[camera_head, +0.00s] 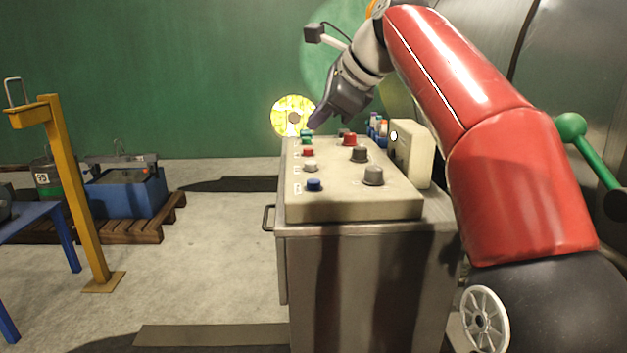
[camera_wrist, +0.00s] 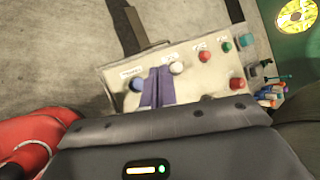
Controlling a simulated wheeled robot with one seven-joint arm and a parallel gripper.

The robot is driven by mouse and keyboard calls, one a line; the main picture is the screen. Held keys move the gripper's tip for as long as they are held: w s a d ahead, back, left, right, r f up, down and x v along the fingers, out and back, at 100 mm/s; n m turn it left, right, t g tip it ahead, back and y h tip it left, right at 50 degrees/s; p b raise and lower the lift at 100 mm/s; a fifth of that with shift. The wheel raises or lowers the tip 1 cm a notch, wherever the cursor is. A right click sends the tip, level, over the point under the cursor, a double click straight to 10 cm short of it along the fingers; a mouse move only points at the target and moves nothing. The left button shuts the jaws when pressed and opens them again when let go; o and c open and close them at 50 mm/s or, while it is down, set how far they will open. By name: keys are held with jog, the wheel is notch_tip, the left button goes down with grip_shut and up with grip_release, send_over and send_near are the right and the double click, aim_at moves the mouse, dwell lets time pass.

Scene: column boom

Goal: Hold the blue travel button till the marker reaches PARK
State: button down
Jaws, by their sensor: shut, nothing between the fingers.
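The blue button (camera_head: 314,185) sits at the near left corner of the beige control panel (camera_head: 345,208). In the wrist view the blue button (camera_wrist: 136,84) shows just left of my purple fingertips, with a label above it. My gripper (camera_head: 317,122) is shut and empty, raised over the far part of the panel in the head view. In the wrist view my gripper (camera_wrist: 162,74) overlaps the panel between the blue and white buttons and looks apart from both. I cannot make out a marker or the word PARK.
White (camera_head: 310,167), red (camera_head: 308,153) and green (camera_head: 306,140) buttons line the panel's left side. Grey knobs (camera_head: 373,176) and a red mushroom button (camera_head: 349,139) stand to their right. An upright box (camera_head: 414,152) edges the panel's right. A yellow disc (camera_head: 293,117) shows behind.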

aim_at(319, 181)
jog(key=shift+f+b, duration=2.2)
jog(key=shift+f, duration=1.8)
jog(key=shift+f, duration=0.4)
